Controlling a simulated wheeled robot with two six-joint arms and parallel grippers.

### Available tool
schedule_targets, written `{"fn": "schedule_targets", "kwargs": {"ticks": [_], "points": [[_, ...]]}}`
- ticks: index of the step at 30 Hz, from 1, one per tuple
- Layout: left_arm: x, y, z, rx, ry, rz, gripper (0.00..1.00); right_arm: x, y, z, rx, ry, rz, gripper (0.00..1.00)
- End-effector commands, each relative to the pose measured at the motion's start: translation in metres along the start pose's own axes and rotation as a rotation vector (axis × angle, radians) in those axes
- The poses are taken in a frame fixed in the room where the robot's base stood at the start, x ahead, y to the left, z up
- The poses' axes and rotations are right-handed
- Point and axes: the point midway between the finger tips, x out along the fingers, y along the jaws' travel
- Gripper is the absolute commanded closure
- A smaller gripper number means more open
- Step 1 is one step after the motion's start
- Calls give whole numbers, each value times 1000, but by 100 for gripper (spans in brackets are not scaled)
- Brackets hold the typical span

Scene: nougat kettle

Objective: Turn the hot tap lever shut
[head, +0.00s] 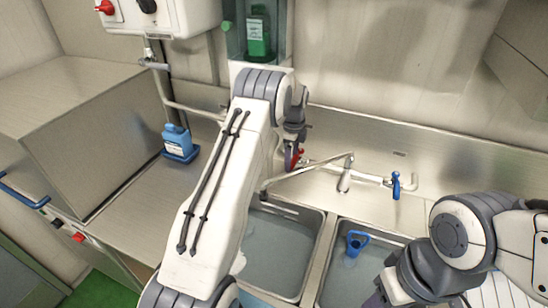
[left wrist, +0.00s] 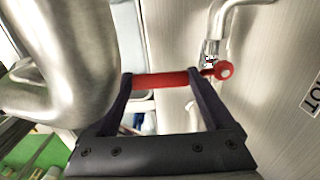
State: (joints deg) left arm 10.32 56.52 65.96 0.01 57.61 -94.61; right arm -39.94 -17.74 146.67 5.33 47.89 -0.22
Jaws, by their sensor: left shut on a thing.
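The red hot tap lever (head: 299,154) sits at the left end of the chrome mixer tap (head: 345,180) behind the sinks. My left gripper (head: 292,158) is at this lever, and the forearm hides part of the area. In the left wrist view the red lever (left wrist: 165,80) lies across between the two dark fingers of my left gripper (left wrist: 160,84), which are shut on it. Its round red end (left wrist: 223,70) sticks out past the right finger. The blue lever (head: 396,186) is at the tap's right end, free of any gripper. My right gripper's fingers are out of view.
Two sink basins hold water; a blue jug (head: 356,243) is in the right one (head: 336,290). The spout points left over the left basin (head: 314,228). A blue bottle (head: 176,138) stands on the left counter, and a green bottle (head: 258,36) is behind my left arm.

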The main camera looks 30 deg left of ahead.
Motion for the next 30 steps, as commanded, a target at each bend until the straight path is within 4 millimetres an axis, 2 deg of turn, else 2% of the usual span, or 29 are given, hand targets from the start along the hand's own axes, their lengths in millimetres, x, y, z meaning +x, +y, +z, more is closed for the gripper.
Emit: {"fn": "schedule_targets", "kwargs": {"ticks": [10,11,12,19,22,26,30], "points": [[-1,-3,-5,26,-2,-4,100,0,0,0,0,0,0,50],[-1,-3,-5,26,-2,-4,2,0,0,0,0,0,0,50],[-1,-3,-6,26,-2,-4,0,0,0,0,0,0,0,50],[-2,-3,-6,24,-1,-3,0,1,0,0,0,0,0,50],[-8,-3,-6,23,-1,-5,0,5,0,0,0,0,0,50],[-27,-3,-6,23,-1,-8,0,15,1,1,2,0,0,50],[-57,-3,-5,23,-2,-10,0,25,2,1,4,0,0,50]]}}
